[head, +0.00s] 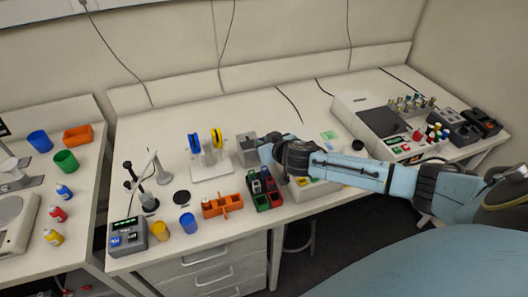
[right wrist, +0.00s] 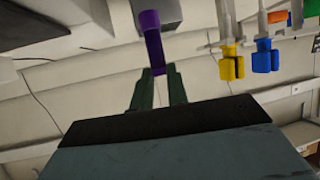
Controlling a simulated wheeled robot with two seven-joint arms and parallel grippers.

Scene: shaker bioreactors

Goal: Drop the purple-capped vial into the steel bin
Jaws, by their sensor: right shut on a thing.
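The steel bin (head: 247,149) is a small grey open box on the bench, just left of my right gripper (head: 266,150) in the head view. In the right wrist view, the dark green fingers of my right gripper (right wrist: 159,82) are shut on the purple-capped vial (right wrist: 152,38). Its purple part stretches up from the fingertips towards a grey block, which looks like the steel bin (right wrist: 167,10). I cannot tell whether the vial is above or inside the bin. The vial is hidden in the head view. My left gripper is not in view.
A stand with blue and yellow pieces (head: 206,150) stands left of the bin. An orange tray (head: 222,205) and green and red racks (head: 262,190) lie in front. A shaker unit (head: 380,120) stands to the right. The bench behind the bin is clear.

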